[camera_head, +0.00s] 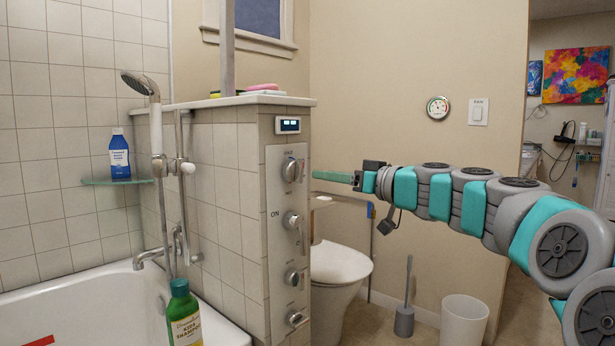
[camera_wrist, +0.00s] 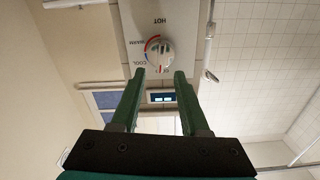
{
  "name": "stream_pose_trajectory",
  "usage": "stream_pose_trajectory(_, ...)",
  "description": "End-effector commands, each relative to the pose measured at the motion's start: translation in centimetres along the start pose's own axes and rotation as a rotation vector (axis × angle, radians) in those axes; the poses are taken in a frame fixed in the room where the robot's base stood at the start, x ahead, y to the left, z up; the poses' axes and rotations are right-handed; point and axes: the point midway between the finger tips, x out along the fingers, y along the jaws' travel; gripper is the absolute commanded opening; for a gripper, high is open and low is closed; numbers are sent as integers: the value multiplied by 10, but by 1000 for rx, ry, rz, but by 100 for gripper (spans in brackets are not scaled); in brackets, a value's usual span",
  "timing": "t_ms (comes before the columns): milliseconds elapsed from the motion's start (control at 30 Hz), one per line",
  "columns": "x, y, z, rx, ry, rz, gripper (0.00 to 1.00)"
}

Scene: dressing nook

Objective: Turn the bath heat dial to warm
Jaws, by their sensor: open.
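The heat dial (camera_head: 291,170) is the top silver knob on the grey panel, just under a small display. My gripper (camera_head: 332,177) is open and empty to the right of the panel, level with the top dial, pointing left. In the wrist view its fingertips (camera_wrist: 159,73) are spread to either side of the dial's near edge, apparently without touching it.
Below the dial, the panel (camera_head: 277,190) carries several other silver knobs, one marked ON. The lit display (camera_head: 288,125) is above. A toilet (camera_head: 338,267) stands beneath my gripper, and a bathtub (camera_head: 100,305) with a green shampoo bottle (camera_head: 183,315) is left.

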Motion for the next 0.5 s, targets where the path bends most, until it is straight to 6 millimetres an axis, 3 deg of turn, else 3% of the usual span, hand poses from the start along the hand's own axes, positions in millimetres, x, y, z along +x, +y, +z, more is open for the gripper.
stream_pose_trajectory(300, 50, -2, 3, 3, -8, -3, 45)
stream_pose_trajectory(500, 64, -2, 2, 2, -5, -2, 45)
